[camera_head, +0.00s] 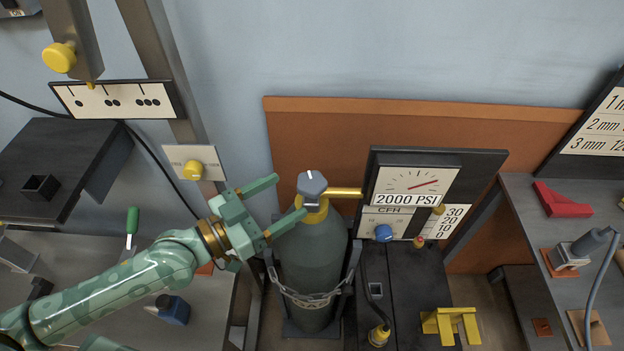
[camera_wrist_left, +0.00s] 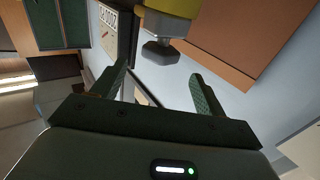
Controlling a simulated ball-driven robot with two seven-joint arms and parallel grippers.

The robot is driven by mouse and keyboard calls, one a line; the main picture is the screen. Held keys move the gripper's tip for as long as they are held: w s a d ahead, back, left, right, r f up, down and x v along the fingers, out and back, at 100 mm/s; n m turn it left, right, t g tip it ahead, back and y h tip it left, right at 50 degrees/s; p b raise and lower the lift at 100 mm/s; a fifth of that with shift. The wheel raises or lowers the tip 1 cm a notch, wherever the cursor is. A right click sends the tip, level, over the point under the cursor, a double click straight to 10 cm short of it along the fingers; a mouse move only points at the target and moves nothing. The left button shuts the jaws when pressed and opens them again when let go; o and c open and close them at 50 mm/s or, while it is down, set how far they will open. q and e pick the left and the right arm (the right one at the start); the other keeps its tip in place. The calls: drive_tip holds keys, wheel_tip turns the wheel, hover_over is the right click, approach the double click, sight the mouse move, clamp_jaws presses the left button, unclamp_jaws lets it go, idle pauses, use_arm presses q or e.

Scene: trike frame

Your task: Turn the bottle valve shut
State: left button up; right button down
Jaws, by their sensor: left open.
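The bottle valve is a grey faceted knob (camera_head: 311,184) on a yellow collar (camera_head: 316,212) at the top of the dark green bottle (camera_head: 312,262). My left gripper (camera_head: 290,197) comes in from the left, just beside the knob, with its two fingers spread. In the left wrist view the knob (camera_wrist_left: 160,52) lies ahead of the open fingers (camera_wrist_left: 158,76), roughly between their lines, and I see no contact. The yellow collar (camera_wrist_left: 167,12) is cut by that view's top edge. My right gripper is not in view.
A yellow pipe (camera_head: 345,192) runs from the valve to the regulator panel (camera_head: 487,166), whose gauge (camera_head: 416,181) stands over a "2000 PSI" label. A chain (camera_head: 310,298) crosses the bottle. A brown board (camera_head: 290,135) stands behind. Benches lie left and right.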

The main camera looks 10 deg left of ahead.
sight(297, 185)
use_arm(q)
drive_tip(key=x, duration=0.7)
drive_tip(key=shift+w+d, duration=0.1)
drive_tip(key=c, duration=1)
drive_tip(key=shift+o, duration=0.3)
drive_tip(key=m+g+h+b, duration=0.1)
drive_tip(key=b, duration=0.3)
drive_tip(key=f+m+g+h+b, duration=0.1)
drive_tip(key=g+h+b, duration=0.1)
drive_tip(key=b, duration=0.3)
drive_tip(key=shift+w+m, duration=0.1)
drive_tip(key=shift+m, duration=0.3)
drive_tip(key=shift+r+g+b, duration=0.3)
drive_tip(key=shift+g+b, duration=0.1)
drive_tip(key=shift+b, duration=0.1)
drive_tip(key=shift+r, duration=0.25)
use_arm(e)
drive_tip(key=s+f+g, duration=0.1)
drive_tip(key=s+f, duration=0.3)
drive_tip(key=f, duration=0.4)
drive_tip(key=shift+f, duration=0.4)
